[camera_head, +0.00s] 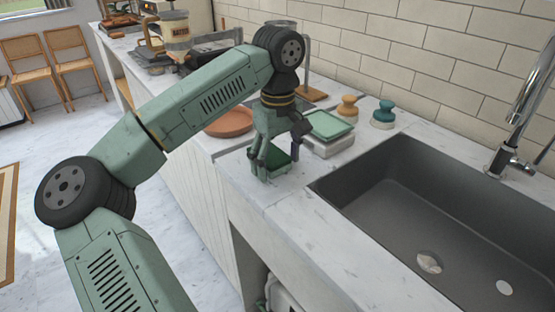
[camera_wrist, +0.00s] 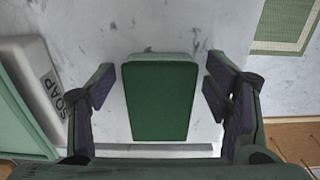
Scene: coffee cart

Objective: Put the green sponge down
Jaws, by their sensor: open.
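The green sponge (camera_wrist: 161,96) lies on the marble counter (camera_wrist: 140,30) between my gripper's two fingers in the wrist view. A gap shows on each side of it, so the fingers are not touching it. In the head view the dark green sponge (camera_head: 277,158) shows partly behind the fingers, near the counter's front edge. My gripper (camera_head: 277,168) points down and is open around the sponge; it also shows in the wrist view (camera_wrist: 159,95).
The dark sink (camera_head: 420,215) opens to the right. A terracotta plate (camera_head: 230,121) lies behind, left.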

